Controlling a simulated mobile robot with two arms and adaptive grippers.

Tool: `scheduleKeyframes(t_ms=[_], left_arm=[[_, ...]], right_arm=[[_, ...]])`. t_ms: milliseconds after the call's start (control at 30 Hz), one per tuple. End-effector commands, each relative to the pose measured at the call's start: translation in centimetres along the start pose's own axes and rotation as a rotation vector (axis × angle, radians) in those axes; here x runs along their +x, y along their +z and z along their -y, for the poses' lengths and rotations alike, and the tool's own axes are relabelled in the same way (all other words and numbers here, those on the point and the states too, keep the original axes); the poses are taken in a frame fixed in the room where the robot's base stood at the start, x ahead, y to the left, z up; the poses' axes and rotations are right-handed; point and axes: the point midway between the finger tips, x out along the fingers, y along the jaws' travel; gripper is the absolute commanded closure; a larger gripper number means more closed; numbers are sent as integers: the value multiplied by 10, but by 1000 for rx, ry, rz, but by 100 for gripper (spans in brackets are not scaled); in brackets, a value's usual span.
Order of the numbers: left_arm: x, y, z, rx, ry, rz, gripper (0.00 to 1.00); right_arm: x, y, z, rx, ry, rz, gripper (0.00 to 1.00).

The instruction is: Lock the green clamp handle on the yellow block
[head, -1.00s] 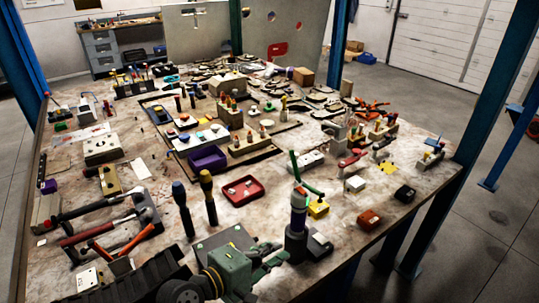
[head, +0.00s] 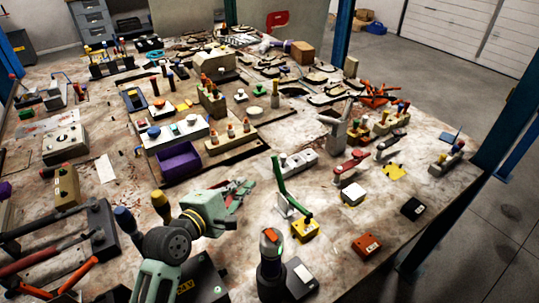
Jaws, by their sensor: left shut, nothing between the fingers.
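The green clamp handle (head: 278,176) stands nearly upright, leaning slightly left. Its lower green arm slopes down right to the yellow block (head: 304,231), which sits on the table. My left gripper (head: 238,195) is left of the clamp, its fingers pointing right towards the handle. A gap shows between the fingertips and the handle.
An orange box (head: 366,245) and a white-topped box (head: 353,193) are to the right. A purple bin (head: 179,162) is at left.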

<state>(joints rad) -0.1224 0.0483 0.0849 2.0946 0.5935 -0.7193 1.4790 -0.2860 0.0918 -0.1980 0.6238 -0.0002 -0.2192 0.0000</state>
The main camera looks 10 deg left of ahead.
Motion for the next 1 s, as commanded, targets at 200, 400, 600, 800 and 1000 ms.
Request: scheduleKeyframes(t_ms=[200,400,600,800,1000], left_arm=[[16,0,-1,-1,0,1,100],[53,0,-1,1,-1,0,100],[84,0,-1,0,-1,0,100],[98,0,0,1,-1,-1,100],[100,0,0,1,-1,-1,100]], right_arm=[[-3,-8,-2,1,2,-12,56],[-10,25,19,5,-23,37,56],[-14,30,25,3,-29,45,56],[-13,2,15,2,-18,4,56],[-13,-2,10,4,-12,-4,56]])
